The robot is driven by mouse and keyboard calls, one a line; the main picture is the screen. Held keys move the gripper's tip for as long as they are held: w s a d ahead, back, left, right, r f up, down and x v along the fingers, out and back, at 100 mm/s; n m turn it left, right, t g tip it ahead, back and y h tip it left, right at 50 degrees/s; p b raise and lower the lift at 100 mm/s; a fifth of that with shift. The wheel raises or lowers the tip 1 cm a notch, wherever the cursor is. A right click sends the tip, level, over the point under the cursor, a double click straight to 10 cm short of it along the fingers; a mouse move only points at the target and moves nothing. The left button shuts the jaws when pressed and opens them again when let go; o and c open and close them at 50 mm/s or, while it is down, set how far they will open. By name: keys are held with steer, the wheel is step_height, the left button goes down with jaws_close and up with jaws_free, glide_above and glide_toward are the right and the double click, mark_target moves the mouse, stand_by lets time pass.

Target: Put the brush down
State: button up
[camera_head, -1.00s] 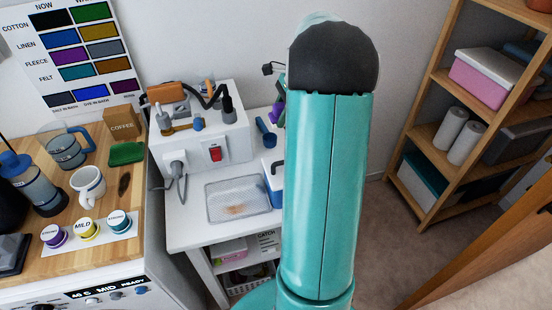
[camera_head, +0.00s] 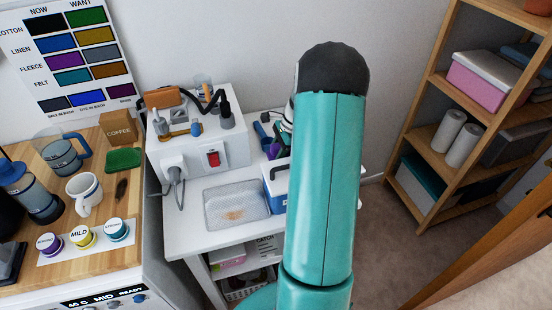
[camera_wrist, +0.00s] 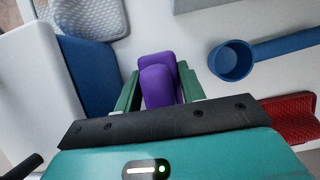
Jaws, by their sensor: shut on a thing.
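The held brush shows as a purple piece with two rounded parts (camera_wrist: 160,84) in the wrist view; no bristles are visible. My gripper (camera_wrist: 158,88) is shut on it, with a green finger on each side. It is above the white table (camera_head: 190,236), and I cannot tell whether it touches the surface. In the head view, a bit of purple (camera_head: 272,150) shows beside my arm, behind the blue-and-white box (camera_head: 274,188). My arm hides most of the gripper there.
A blue scoop (camera_wrist: 232,62) and a red piece (camera_wrist: 290,116) lie right of the gripper in the wrist view. The blue-and-white box stands close on the left. A mesh tray (camera_head: 236,222) lies in front of the white appliance (camera_head: 225,150). Shelves (camera_head: 425,130) stand at right.

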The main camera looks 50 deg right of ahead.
mark_target(274, 158)
steer(key=f, duration=0.1)
steer(key=w+f, duration=0.1)
steer(key=f, duration=0.1)
steer(key=shift+w+a, duration=0.1)
steer(key=shift+s, duration=0.3)
steer(key=shift+w+f, duration=0.1)
steer(key=shift+w, duration=0.1)
steer(key=shift+s+f, duration=0.1)
steer(key=shift+s, duration=0.1)
steer(key=o, duration=0.9)
steer(key=shift+w, duration=0.15)
